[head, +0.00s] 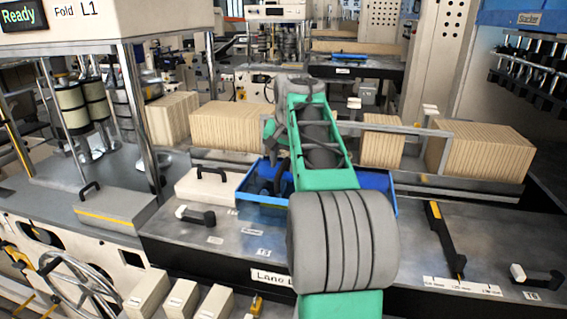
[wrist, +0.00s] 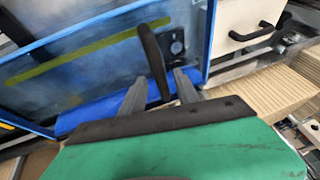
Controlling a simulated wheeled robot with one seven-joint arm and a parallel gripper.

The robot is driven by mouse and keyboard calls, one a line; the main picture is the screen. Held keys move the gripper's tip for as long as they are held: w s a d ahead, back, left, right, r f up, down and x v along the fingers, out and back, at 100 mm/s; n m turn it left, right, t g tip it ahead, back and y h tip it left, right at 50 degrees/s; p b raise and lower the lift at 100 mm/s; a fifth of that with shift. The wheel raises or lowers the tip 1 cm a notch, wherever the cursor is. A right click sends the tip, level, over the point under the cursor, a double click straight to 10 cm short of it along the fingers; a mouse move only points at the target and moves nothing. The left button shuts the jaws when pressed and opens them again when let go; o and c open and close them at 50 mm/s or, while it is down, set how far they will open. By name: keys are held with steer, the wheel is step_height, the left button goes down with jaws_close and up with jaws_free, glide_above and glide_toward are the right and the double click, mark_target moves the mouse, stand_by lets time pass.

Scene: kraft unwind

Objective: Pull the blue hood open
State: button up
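The blue hood (head: 376,182) is a blue-framed cover at the middle of the metal deck in the head view, partly hidden behind my green and grey arm. In the wrist view the blue hood (wrist: 62,116) fills the upper left, with a grey panel and a yellow stripe. A black bar handle (wrist: 153,62) stands out from it. My gripper (wrist: 160,80) has its two grey fingers apart, one on each side of the handle's lower part. A gap shows between the right finger and the handle. Contact on the left side is unclear. The head view does not show the fingertips clearly.
A cream cover (head: 207,186) with a black handle adjoins the hood on the left. Stacks of kraft paper (head: 228,126) stand behind the deck. A black lever (head: 446,240) lies to the right. A handwheel (head: 75,285) is at lower left.

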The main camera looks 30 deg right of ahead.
steer(key=shift+c, duration=0.5)
jaws_close()
stand_by(0.8)
